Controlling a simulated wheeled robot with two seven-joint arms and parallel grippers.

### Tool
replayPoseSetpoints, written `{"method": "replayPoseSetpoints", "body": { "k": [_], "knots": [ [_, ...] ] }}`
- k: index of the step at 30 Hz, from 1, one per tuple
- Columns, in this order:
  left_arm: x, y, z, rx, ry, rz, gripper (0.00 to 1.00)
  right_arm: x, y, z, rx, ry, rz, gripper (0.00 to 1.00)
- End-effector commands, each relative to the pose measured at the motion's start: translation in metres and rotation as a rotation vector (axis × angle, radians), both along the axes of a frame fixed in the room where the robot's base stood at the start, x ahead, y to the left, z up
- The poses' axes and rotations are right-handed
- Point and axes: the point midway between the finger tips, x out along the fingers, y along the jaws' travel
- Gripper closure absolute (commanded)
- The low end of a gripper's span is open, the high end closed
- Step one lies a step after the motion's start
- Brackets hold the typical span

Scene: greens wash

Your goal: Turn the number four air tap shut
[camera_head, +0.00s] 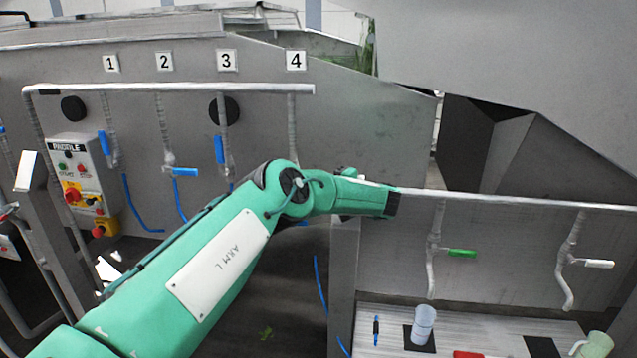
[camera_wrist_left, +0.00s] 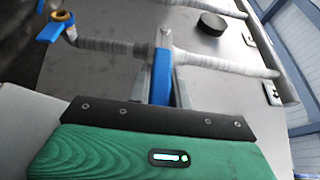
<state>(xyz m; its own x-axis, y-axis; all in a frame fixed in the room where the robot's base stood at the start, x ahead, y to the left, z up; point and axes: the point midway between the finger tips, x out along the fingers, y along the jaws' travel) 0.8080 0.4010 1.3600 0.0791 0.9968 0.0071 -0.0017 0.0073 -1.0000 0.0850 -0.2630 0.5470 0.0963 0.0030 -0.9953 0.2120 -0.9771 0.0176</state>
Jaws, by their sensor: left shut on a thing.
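The number 4 plate (camera_head: 296,60) is above the fourth wrapped pipe (camera_head: 292,115), whose lower end and tap are hidden by my left arm in the head view. In the left wrist view, a blue tap lever (camera_wrist_left: 162,77) lies between the fingers of my left gripper (camera_wrist_left: 163,92). The gripper is shut on it. The lever lies across the line of its wrapped pipe (camera_wrist_left: 222,65) in that picture. My left gripper's fingers are hidden in the head view. My right gripper is not in view.
Blue taps one (camera_head: 104,143), two (camera_head: 184,172) and three (camera_head: 219,149) are to the left. A control box (camera_head: 80,165) stands further left. At right are a green tap (camera_head: 461,253), a white tap (camera_head: 599,264), and a counter with a clear cup (camera_head: 424,322).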

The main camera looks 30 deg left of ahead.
Motion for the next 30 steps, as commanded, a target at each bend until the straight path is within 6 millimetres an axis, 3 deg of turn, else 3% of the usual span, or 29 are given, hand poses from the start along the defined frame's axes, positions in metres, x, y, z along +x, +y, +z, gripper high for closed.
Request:
{"method": "replayPoseSetpoints", "body": {
  "k": [12,13,16,25,30],
  "knots": [
    [0.0,0.001,0.001,0.011,0.001,0.001,1.0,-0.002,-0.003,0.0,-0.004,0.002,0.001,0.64],
    [0.0,0.001,0.001,0.011,0.001,0.001,0.76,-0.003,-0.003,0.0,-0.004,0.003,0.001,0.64],
    [0.0,0.001,0.001,0.01,0.001,0.001,0.58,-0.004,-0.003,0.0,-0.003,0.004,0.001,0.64],
    [0.0,-0.001,-0.001,0.007,0.002,0.0,0.58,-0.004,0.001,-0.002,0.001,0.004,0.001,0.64],
    [-0.001,-0.018,-0.005,0.007,0.001,-0.002,0.58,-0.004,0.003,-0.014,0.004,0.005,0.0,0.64]
  ]
}}
